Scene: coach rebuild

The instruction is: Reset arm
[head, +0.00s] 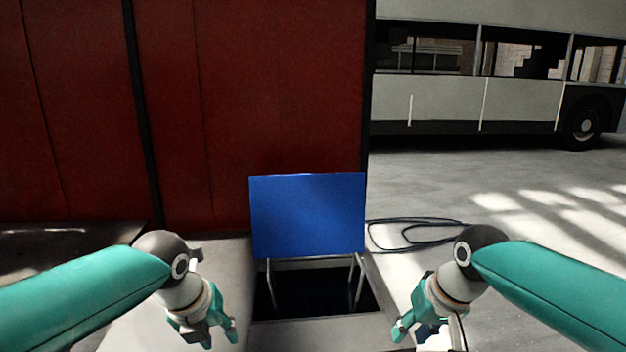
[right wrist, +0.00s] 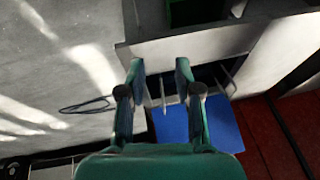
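My left gripper (head: 214,334) hangs at the lower left of the head view, left of a blue panel (head: 308,215); its fingers look apart, with nothing between them. My right gripper (head: 424,332) hangs at the lower right, right of the panel. In the right wrist view its two fingers (right wrist: 160,68) are apart and the gap is empty. Both grippers are clear of the panel. The blue panel stands upright on grey metal legs, and it also shows beyond the right gripper in the right wrist view (right wrist: 225,128).
A dark opening (head: 318,299) with a pale rim lies below the panel. A dark red wall (head: 270,90) rises behind. A thin dark cable (head: 405,246) lies coiled on the grey floor at the right. A white bus (head: 445,100) stands far back.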

